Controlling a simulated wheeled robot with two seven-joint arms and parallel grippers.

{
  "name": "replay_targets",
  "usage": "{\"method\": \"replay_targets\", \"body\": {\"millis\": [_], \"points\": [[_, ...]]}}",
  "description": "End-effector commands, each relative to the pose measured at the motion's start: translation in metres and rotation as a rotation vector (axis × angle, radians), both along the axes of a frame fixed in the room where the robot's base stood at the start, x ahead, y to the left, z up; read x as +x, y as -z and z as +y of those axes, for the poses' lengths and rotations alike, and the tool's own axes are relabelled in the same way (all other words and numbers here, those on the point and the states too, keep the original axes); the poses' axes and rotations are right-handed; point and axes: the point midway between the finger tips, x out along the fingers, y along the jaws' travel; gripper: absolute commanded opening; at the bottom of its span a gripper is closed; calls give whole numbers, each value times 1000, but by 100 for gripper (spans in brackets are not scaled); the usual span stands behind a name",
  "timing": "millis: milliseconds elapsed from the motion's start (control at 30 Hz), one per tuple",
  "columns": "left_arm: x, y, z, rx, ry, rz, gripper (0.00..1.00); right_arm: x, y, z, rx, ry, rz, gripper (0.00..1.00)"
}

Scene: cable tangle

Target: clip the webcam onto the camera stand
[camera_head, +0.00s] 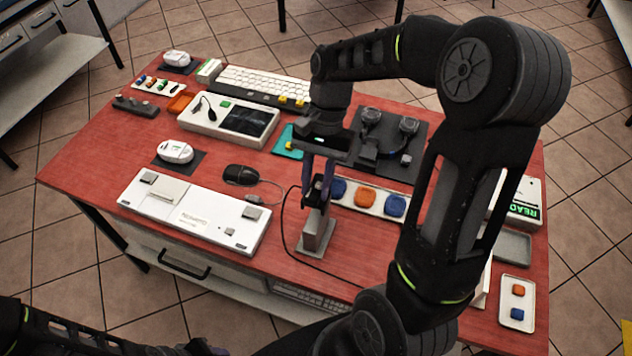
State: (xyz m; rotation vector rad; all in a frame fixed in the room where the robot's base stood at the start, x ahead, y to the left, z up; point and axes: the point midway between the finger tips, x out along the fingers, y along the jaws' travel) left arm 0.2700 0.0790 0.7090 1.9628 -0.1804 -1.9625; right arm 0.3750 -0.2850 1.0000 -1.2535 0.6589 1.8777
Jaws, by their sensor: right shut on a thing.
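My right gripper (318,196) points down over the middle of the table, shut on a small dark thing that looks like the webcam (316,193), mostly hidden between the fingers. The grey camera stand (318,236) is upright on the table directly below. The webcam is at the top of the stand; I cannot tell whether it is clipped on or only held there. A thin black cable (285,228) curves from near the gripper down to the table and to the right. My left arm lies along the bottom left edge; its gripper (205,348) is barely visible and its jaws are unclear.
A white keyboard-like panel (190,219) and a black mouse (240,175) lie left of the stand. A white strip with blue and orange buttons (366,198) is close behind it on the right. A dark mat with black devices (400,170) lies farther back.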

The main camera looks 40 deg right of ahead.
Motion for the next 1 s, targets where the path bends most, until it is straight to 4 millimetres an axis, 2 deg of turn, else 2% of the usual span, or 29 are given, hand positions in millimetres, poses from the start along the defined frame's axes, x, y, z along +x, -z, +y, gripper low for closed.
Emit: {"method": "replay_targets", "body": {"millis": [500, 733, 1000], "points": [[4, 39, -3, -10, 3, -16, 36, 0, 48, 0, 0, 0, 0, 0], [5, 45, -4, -13, 5, -20, 36, 0, 61, 0, 0, 0, 0, 0], [5, 45, -4, -14, 5, -20, 36, 0, 64, 0, 0, 0, 0, 0]]}}
